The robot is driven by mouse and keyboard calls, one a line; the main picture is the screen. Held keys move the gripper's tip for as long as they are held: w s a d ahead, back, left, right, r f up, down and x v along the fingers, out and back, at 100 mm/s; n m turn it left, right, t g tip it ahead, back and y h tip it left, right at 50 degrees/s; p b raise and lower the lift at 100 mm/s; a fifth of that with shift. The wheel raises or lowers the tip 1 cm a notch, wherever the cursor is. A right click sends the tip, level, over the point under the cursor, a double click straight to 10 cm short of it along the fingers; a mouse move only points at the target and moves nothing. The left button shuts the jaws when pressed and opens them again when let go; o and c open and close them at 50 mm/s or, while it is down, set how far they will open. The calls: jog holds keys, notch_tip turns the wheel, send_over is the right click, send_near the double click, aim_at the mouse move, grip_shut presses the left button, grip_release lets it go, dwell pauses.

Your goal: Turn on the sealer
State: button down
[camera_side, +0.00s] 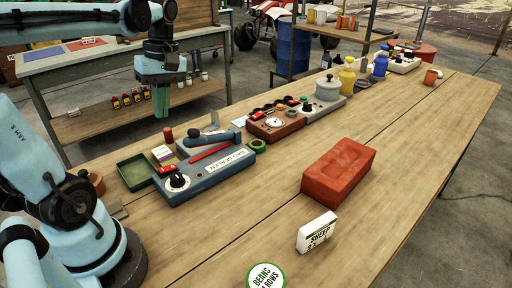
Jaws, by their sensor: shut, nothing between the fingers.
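The sealer (222,176) is a blue-grey box with a white label on its front, on the near left part of the wooden table. On its left end are a black dial (177,182) with a white pointer and a small red switch (167,170). A red bar (210,155) and a blue lever arm (210,139) lie along its top. I cannot tell which way the switch is set. My gripper (161,110) points down, shut and empty, above and behind the sealer, apart from it.
A green tray (136,172) stands left of the sealer. A brown-red device (275,127) and a grey device with a pot (328,88) stand behind it. A red brick (340,170) and a white sign (316,232) stand to the right. The right front of the table is clear.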

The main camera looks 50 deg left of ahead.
aim_at(163, 169)
jog(key=s+f, duration=0.1)
jog(key=f, duration=0.8)
jog(key=s+f, duration=0.1)
jog(key=f, duration=0.3)
jog(key=shift+s+f, duration=0.35)
jog(key=shift+f, duration=0.05)
jog(key=shift+s+f+t, duration=0.15)
jog(key=shift+f+t, duration=0.1)
jog(key=shift+t, duration=0.15)
jog(key=shift+w+r, duration=0.1)
jog(key=shift+w, duration=0.8)
